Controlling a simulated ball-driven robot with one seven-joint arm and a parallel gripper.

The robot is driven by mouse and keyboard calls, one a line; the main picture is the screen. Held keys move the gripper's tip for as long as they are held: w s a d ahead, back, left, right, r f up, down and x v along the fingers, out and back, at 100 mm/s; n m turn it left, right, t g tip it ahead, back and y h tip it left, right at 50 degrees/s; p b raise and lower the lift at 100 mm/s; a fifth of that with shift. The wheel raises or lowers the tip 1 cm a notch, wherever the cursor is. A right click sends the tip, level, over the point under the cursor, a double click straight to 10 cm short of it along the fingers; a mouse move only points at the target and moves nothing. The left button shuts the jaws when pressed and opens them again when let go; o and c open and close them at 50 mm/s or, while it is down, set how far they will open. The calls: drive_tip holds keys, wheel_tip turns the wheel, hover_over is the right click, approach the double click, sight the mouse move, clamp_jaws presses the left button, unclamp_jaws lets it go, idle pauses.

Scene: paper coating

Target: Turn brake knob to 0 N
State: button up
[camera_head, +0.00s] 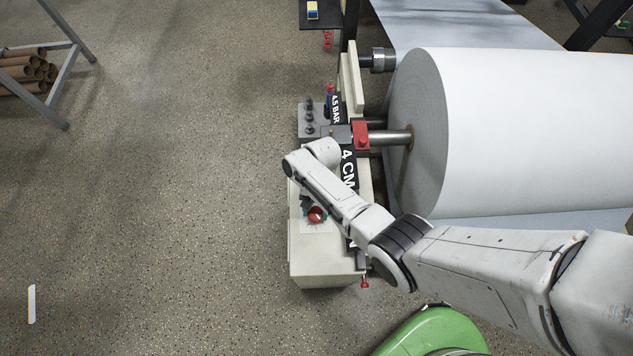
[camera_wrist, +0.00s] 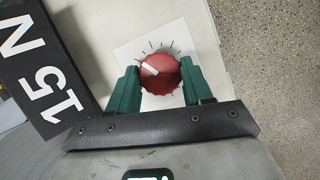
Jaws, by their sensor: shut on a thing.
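The red brake knob (camera_wrist: 160,73) sits on a white dial plate (camera_wrist: 180,38) with tick marks around it. Its white pointer line is toward the upper left in the wrist view. My gripper (camera_wrist: 158,82) has its two green fingers on either side of the knob, shut on it. In the head view the knob (camera_head: 316,215) shows red on the pale machine frame (camera_head: 325,268), partly covered by my arm. A black sign (camera_wrist: 38,75) beside the dial reads 15 N.
A large white paper roll (camera_head: 530,135) lies on a shaft right of the frame. A red clamp block (camera_head: 360,135) and small levers (camera_head: 309,115) sit farther up the frame. A rack with cardboard tubes (camera_head: 28,70) stands at far left.

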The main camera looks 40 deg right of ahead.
drive_tip(key=n+h, duration=0.1)
drive_tip(key=n, duration=0.2)
drive_tip(key=n+g+h+b, duration=0.1)
drive_tip(key=n, duration=0.1)
drive_tip(key=shift+w+a+n, duration=0.15)
drive_tip(key=shift+n, duration=0.25)
drive_tip(key=n+h, duration=0.1)
drive_tip(key=n, duration=0.2)
drive_tip(key=n+h, duration=0.1)
drive_tip(key=n, duration=0.1)
drive_tip(key=shift+a+n, duration=0.15)
drive_tip(key=shift+n, duration=0.25)
drive_tip(key=o, duration=1)
drive_tip(key=shift+o, duration=0.2)
drive_tip(key=shift+r, duration=0.1)
drive_tip(key=p+v, duration=0.1)
drive_tip(key=v, duration=0.9)
drive_tip(key=shift+w+a+r+g, duration=0.2)
drive_tip(key=shift+w+g, duration=0.1)
drive_tip(key=shift+w, duration=0.05)
